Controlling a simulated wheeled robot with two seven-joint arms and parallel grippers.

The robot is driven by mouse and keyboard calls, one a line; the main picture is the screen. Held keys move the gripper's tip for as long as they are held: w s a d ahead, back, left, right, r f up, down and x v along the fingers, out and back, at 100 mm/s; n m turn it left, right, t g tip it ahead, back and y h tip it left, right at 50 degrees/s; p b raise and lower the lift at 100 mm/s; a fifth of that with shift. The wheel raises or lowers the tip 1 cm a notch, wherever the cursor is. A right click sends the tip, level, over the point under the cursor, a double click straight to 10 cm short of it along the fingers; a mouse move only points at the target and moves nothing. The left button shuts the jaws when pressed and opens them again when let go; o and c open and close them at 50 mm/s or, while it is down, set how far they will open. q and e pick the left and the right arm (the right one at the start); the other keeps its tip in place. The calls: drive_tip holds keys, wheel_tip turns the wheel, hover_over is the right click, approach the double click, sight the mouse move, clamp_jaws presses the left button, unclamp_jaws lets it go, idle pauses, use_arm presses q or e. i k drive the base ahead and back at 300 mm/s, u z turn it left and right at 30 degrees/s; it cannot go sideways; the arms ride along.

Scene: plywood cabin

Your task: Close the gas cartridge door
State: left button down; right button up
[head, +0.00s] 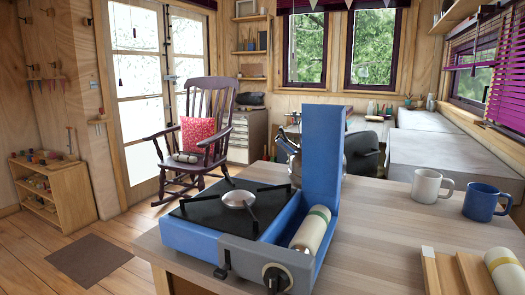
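A blue portable gas stove (250,226) with a black top and a round burner stands on the wooden table in the head view. Its blue gas cartridge door (321,150) stands upright, open, at the back of the stove's right side. A cream gas cartridge (308,234) with a green band lies in the uncovered compartment. A dark knob (276,278) is on the grey front panel. Neither of my grippers is in view.
A white mug (427,186) and a blue mug (482,202) stand at the table's right. A wooden tray (455,272) and another cream cylinder (506,272) are at the front right. A kettle (290,152) is partly hidden behind the door. Bare tabletop (378,225) lies right of the stove.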

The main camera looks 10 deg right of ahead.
sight(323, 126)
drive_tip(key=u, duration=1.5)
drive_tip(key=i, duration=3.6)
drive_tip(key=z, duration=2.95)
drive_tip(key=i, duration=2.45)
drive_tip(key=z, duration=3.25)
